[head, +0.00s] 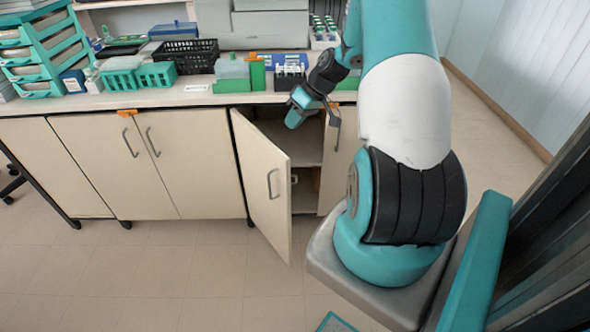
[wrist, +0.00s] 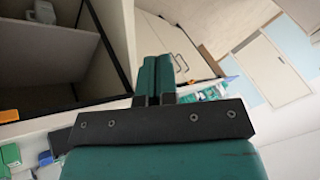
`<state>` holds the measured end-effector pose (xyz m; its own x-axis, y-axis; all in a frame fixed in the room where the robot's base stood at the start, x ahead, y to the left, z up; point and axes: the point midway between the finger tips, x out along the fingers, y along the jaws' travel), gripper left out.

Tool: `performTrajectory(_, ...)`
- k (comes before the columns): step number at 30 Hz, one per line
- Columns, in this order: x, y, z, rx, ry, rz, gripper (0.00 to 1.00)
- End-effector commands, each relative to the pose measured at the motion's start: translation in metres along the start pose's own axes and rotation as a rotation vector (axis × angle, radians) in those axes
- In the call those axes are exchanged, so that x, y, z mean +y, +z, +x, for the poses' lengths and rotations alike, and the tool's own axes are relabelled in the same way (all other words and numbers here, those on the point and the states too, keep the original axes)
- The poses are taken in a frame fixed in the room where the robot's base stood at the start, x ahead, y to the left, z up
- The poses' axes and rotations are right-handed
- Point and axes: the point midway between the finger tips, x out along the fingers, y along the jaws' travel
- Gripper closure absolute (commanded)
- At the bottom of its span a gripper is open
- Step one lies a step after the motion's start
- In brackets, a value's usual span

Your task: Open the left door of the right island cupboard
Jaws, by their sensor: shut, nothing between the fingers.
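The right island cupboard shows in the head view with its left door (head: 262,185) swung well out toward me. That door's grey handle (head: 273,184) is on its outer face, free of my gripper. The cupboard's shelf (head: 297,142) shows through the opening. The right door (head: 343,150) looks closed and is partly hidden by my arm. My gripper (head: 293,120) is shut and empty, at the top of the opening, right of the open door and apart from its handle. In the wrist view the shut fingers (wrist: 155,76) are beside the cupboard's inside.
The left cupboard's doors (head: 145,160) are closed. The worktop (head: 60,103) above carries green racks (head: 140,76), a black basket (head: 186,56) and several boxes close to my arm. A pale container (wrist: 44,12) stands inside the cupboard. The floor (head: 190,270) in front is clear.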

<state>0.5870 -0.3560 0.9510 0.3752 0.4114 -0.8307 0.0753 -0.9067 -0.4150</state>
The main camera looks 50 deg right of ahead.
Motion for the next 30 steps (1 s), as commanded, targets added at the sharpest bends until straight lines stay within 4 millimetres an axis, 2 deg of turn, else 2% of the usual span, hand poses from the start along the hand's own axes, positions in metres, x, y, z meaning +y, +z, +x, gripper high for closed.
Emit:
performTrajectory(1,0.036,0.024,0.007,0.034,0.007,0.042,1.00)
performTrajectory(3,0.068,0.046,0.010,0.071,0.020,0.072,1.00)
performTrajectory(6,0.094,0.067,0.014,0.106,0.032,0.095,1.00)
performTrajectory(8,0.102,0.074,0.016,0.116,0.035,0.101,1.00)
performTrajectory(14,0.105,0.075,0.035,0.120,0.035,0.105,1.00)
performTrajectory(26,0.108,0.065,0.117,0.119,0.035,0.105,1.00)
performTrajectory(30,0.087,0.061,0.123,0.119,0.036,0.105,1.00)
